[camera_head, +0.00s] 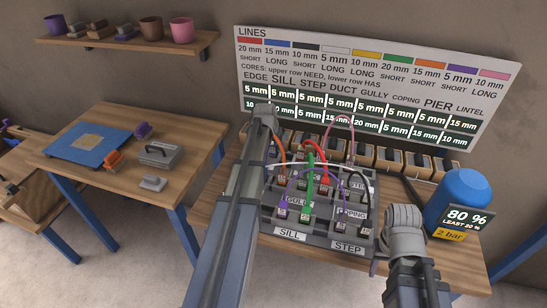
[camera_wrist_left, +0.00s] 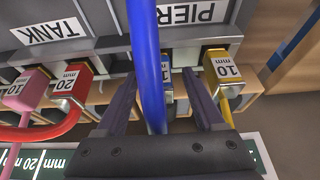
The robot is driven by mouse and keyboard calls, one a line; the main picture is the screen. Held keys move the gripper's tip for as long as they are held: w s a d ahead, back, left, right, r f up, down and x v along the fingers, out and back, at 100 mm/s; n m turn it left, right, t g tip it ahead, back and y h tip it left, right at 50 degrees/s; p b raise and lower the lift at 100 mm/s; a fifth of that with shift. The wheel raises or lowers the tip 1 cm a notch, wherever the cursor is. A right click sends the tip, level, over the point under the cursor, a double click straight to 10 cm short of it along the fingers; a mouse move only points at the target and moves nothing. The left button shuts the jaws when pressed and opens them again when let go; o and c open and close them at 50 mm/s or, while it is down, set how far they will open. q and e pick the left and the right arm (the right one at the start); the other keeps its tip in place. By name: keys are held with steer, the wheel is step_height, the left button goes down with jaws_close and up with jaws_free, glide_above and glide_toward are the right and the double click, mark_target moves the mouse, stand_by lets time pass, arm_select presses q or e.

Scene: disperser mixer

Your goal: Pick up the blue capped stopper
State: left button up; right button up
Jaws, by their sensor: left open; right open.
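In the left wrist view, my left gripper (camera_wrist_left: 160,78) is open. Its two dark fingers lie either side of a thick blue cord (camera_wrist_left: 148,60) that runs between them. Behind the cord is a labelled stopper block (camera_wrist_left: 167,88), partly hidden by cord and fingers; I cannot tell whether the fingers touch it. In the head view my left arm reaches over the left of the block rack (camera_head: 300,234), and its fingers cannot be made out. My right gripper (camera_head: 404,232) is at the rack's front right, open, its fingers hard to make out.
A blue tank (camera_head: 462,195) stands at the right. A sign board (camera_head: 372,75) rises behind the rack. A side table (camera_head: 105,195) is left.

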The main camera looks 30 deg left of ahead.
arm_select(q)
steer(key=shift+w+f, duration=0.15)
steer(key=shift+f, duration=0.3)
steer(key=shift+r, duration=0.1)
steer(key=shift+c, duration=0.2)
jaws_close()
